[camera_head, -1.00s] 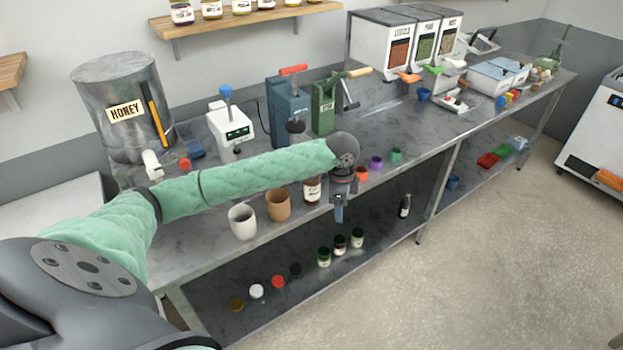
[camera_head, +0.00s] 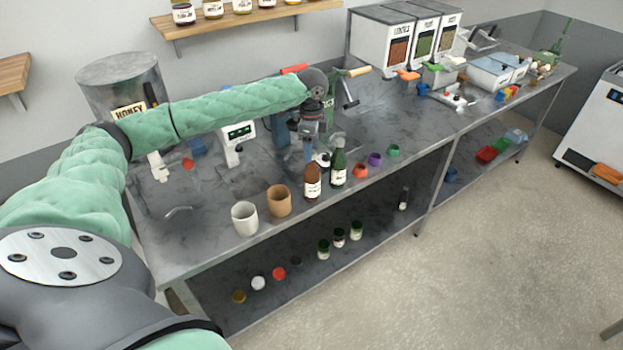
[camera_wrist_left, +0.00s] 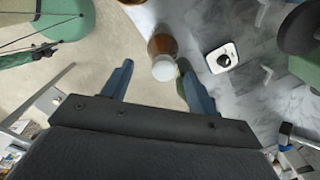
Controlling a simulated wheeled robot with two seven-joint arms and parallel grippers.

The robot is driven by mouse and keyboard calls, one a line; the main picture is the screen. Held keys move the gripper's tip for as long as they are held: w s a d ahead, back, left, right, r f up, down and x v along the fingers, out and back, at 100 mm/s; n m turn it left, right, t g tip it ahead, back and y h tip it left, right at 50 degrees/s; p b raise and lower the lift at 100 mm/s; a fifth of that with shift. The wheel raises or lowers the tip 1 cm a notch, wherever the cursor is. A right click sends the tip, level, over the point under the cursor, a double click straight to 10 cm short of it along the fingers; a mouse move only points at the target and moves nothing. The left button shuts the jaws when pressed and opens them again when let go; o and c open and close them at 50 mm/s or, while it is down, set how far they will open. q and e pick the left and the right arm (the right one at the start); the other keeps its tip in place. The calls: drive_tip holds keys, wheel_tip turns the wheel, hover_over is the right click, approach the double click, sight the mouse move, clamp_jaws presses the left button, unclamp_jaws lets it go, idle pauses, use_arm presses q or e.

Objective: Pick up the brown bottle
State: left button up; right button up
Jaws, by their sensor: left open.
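The brown bottle (camera_head: 312,184) stands upright on the steel worktop near its front edge, with a pale label. A green bottle (camera_head: 338,166) stands just to its right. My left gripper (camera_head: 308,155) hangs above the worktop, over and slightly behind the brown bottle, apart from it. In the left wrist view the brown bottle (camera_wrist_left: 160,45) shows beyond the two blue fingers (camera_wrist_left: 158,88), which are spread with nothing held. The green bottle (camera_wrist_left: 184,68) shows partly, near the right finger. My right gripper is not in view.
A white cup (camera_head: 244,219) and a tan cup (camera_head: 279,201) stand left of the brown bottle. Small coloured rings, including a red one (camera_head: 360,171), lie to the right. The honey drum (camera_head: 118,75) and presses stand behind. Jars sit on the lower shelf (camera_head: 323,249).

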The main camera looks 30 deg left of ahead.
sight(312, 176)
use_arm(q)
drive_tip(key=shift+f, duration=0.15)
drive_tip(key=shift+w+f+p, duration=0.15)
drive_tip(key=shift+f+p, duration=0.6)
drive_tip(key=shift+p, duration=0.35)
wheel_tip(312, 176, down, 3)
drive_tip(key=shift+a+r+p, duration=0.1)
drive_tip(key=shift+p, duration=0.7)
drive_tip(key=shift+w+f, duration=0.1)
drive_tip(key=shift+f, duration=0.3)
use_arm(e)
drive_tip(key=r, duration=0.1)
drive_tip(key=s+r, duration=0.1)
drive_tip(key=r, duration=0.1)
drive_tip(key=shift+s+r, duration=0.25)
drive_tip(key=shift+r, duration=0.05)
use_arm(q)
clamp_jaws()
drive_tip(key=shift+r, duration=0.1)
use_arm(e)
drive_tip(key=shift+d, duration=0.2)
